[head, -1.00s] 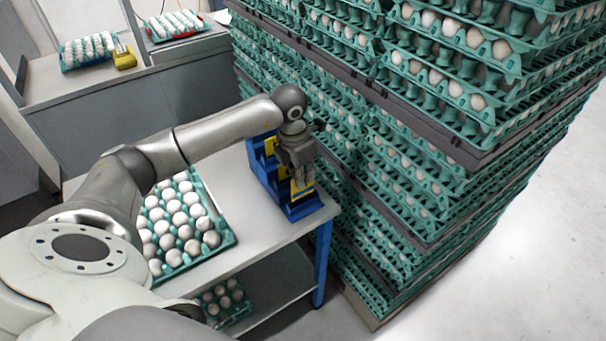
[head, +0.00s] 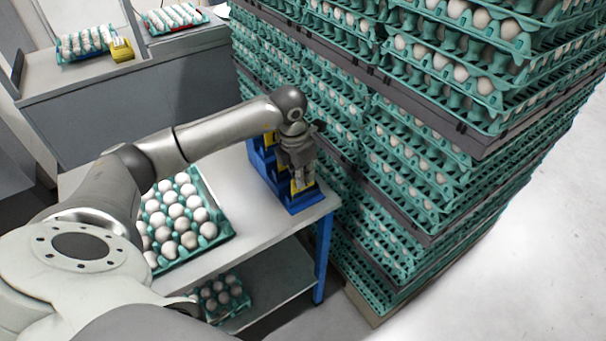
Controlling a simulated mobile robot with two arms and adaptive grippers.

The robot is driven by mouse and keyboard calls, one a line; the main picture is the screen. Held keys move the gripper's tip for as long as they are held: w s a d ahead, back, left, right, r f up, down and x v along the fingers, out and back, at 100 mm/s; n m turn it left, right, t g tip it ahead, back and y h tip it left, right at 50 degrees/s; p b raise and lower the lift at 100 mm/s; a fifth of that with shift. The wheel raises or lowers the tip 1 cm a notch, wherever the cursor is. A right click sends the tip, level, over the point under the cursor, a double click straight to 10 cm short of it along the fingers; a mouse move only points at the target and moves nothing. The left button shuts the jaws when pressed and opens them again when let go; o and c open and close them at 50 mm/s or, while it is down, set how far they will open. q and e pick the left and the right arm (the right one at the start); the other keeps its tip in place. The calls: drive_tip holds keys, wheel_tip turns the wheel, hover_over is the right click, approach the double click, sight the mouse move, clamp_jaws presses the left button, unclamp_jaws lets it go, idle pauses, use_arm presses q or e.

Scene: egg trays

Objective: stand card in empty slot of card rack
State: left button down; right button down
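The blue card rack (head: 262,164) stands at the right end of the white table. Yellow cards (head: 271,139) show in it, partly hidden by my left arm and gripper. My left gripper (head: 299,182) points down over the front part of the rack. Yellow (head: 294,190) shows right beside its fingertips, low in the front of the rack. I cannot tell whether the fingers are closed on a card or only in front of one. The empty slot cannot be made out. My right gripper is not in view.
A teal tray of eggs (head: 222,237) lies on the table (head: 262,222) left of the rack. Tall stacks of egg trays (head: 395,170) rise close behind and right of the rack. More eggs sit on the lower shelf (head: 268,283).

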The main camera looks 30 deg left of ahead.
use_arm(q)
drive_tip(key=shift+f, duration=0.25)
drive_tip(key=c, duration=1.6)
unclamp_jaws()
drive_tip(key=shift+o, duration=0.2)
